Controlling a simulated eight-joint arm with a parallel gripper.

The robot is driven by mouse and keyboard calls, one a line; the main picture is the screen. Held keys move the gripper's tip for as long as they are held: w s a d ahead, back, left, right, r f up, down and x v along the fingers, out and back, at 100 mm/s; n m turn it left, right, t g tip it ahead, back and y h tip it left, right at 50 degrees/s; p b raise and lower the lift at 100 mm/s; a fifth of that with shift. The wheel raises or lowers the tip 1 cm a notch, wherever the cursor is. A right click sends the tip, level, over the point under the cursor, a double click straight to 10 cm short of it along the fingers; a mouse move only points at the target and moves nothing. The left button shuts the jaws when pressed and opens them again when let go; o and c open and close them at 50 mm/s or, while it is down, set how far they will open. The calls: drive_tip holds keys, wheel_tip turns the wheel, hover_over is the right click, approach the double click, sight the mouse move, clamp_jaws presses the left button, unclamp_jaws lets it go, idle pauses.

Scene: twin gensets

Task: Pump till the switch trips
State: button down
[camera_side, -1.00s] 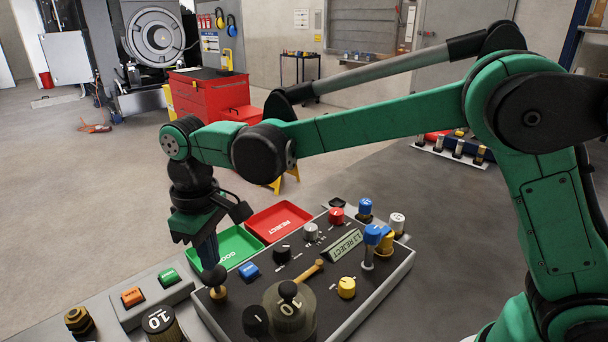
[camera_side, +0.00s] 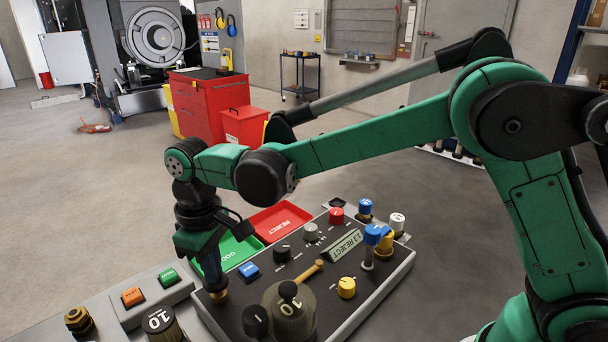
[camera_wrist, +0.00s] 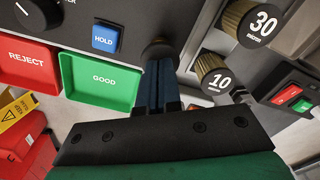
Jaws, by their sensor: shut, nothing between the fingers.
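My gripper (camera_side: 213,280) is shut with nothing between its blue fingers. It points down at the plunger (camera_side: 218,294) at the panel's near left corner. The fingertips are at the plunger's top, and its black knob is hidden behind them. In the wrist view the fingertips (camera_wrist: 159,62) meet the dark plunger (camera_wrist: 159,48) beside the blue HOLD button (camera_wrist: 106,38). Whether they press it fully down is unclear. The panel's small display (camera_side: 344,246) ends in "REJECT". I cannot tell which control is the switch.
The green GOOD tray (camera_wrist: 102,78) and red REJECT tray (camera_side: 282,219) lie behind the panel. Knobs, a brass lever (camera_side: 307,272) and a blue-topped post (camera_side: 370,247) stand on the panel.

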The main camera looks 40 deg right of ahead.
drive_tip(key=shift+f, duration=0.4)
drive_tip(key=shift+r, duration=3.05)
drive_tip(key=shift+d, duration=0.1)
drive_tip(key=s+d+m+t, duration=0.3)
drive_tip(key=s+d, duration=0.2)
drive_tip(key=d, duration=0.3)
drive_tip(key=s+d+m+t, duration=0.3)
drive_tip(key=s+d+t, duration=0.1)
drive_tip(key=d, duration=0.4)
drive_tip(key=shift+s+d, duration=0.3)
drive_tip(key=shift+s, duration=0.35)
